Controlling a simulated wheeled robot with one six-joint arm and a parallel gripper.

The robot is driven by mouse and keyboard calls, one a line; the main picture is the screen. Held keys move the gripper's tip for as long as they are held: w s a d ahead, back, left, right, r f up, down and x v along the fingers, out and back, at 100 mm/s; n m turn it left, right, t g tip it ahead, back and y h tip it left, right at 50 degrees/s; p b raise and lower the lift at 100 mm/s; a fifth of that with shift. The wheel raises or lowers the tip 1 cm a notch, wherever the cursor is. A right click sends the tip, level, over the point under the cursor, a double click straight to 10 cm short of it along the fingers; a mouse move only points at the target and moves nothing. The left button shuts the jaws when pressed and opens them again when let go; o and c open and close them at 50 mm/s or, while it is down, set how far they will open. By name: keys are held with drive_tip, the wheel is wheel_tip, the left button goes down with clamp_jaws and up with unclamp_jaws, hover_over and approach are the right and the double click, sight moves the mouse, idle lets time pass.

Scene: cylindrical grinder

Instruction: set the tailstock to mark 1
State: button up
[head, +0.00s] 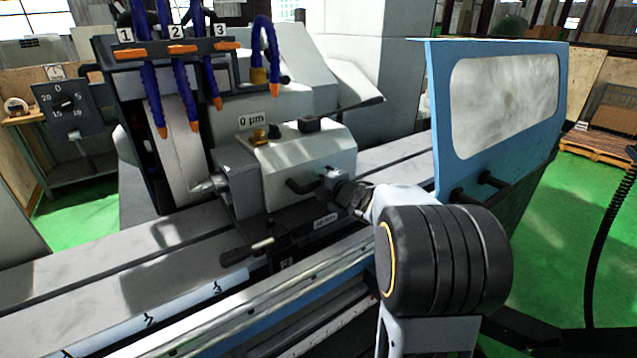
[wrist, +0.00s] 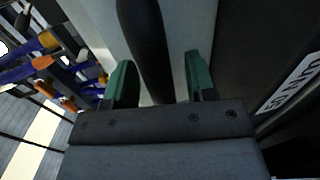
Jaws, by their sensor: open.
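The tailstock (head: 285,170) is a pale grey block on the machine bed, with a "0 µm" label and brass knob on top. A black handle (head: 303,186) sticks out of its front. A black lever with a light band (head: 248,252) lies lower, at its base. Marks 1 (head: 66,353), 2 (head: 150,320) and 3 (head: 217,288) run along the bed's front; the tailstock's base is right of mark 3. My gripper (head: 343,194) is at the tailstock's front, partly hidden by my arm. In the wrist view its green fingers (wrist: 160,85) are open around a black bar (wrist: 148,45); contact is unclear.
Blue coolant hoses (head: 160,70) with orange nozzles hang over the wheel at left, under tags 1 to 3. A blue door with a window (head: 505,100) stands at right. A dial panel (head: 66,105) is at far left. The bed left of the tailstock is clear.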

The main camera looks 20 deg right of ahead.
drive_tip(key=shift+w+a+f, duration=0.1)
drive_tip(key=shift+w+a, duration=0.05)
drive_tip(key=shift+w, duration=0.5)
clamp_jaws()
